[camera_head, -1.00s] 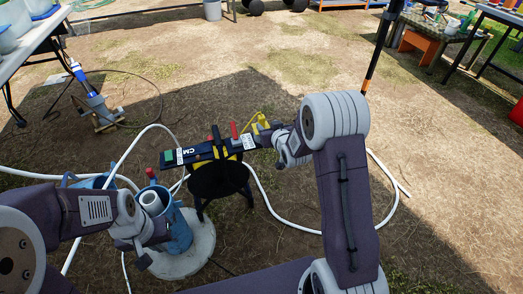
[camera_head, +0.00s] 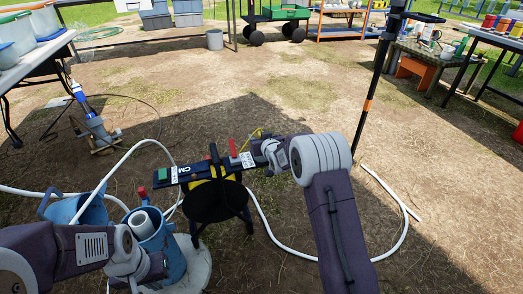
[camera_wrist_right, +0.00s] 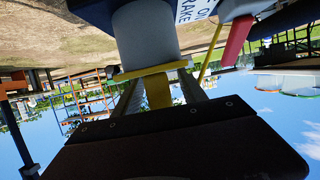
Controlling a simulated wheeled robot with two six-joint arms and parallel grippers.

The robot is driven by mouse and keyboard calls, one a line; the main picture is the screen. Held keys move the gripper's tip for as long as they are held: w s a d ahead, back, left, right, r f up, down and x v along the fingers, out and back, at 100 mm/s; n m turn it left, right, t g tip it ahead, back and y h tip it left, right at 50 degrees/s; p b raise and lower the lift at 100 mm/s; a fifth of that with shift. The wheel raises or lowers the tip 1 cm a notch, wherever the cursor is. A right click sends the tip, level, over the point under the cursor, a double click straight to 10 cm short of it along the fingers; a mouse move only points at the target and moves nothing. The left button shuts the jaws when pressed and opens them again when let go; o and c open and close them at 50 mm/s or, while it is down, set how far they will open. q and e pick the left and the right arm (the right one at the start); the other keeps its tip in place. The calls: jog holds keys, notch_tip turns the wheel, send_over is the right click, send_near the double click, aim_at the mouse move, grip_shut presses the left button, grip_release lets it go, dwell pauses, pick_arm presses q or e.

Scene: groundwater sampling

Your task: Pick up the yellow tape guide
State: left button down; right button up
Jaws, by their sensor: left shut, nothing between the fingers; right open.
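The yellow tape guide (camera_wrist_right: 157,90) shows in the right wrist view, below a grey cylinder, with a flat yellow bar across its top. My right gripper (camera_wrist_right: 158,92) is open, with one finger on each side of the guide; I cannot tell whether they touch it. In the head view my right gripper (camera_head: 264,153) is at the right end of the dark reel device marked CM (camera_head: 205,169) and hides most of the guide. A thin yellow piece (camera_head: 251,136) shows behind it. My left gripper (camera_head: 133,284) is shut and empty, low at the left.
A red handle (camera_head: 233,148) stands close to my right gripper. Blue buckets (camera_head: 160,245) and a white hose (camera_head: 273,235) lie around. A black pole (camera_head: 376,85) rises at right. Open dirt lies beyond.

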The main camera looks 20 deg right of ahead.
jog(key=shift+w, duration=0.1)
grip_shut()
jog(key=shift+r, duration=0.25)
notch_tip(320, 180, up, 5)
jog(key=p, duration=0.4)
jog(key=shift+f, duration=0.2)
jog(key=s+d+r+p, duration=0.5)
jog(key=s+d+r, duration=0.1)
jog(key=s, duration=0.3)
jog(key=shift+s+d, duration=0.2)
jog(key=shift+d, duration=0.3)
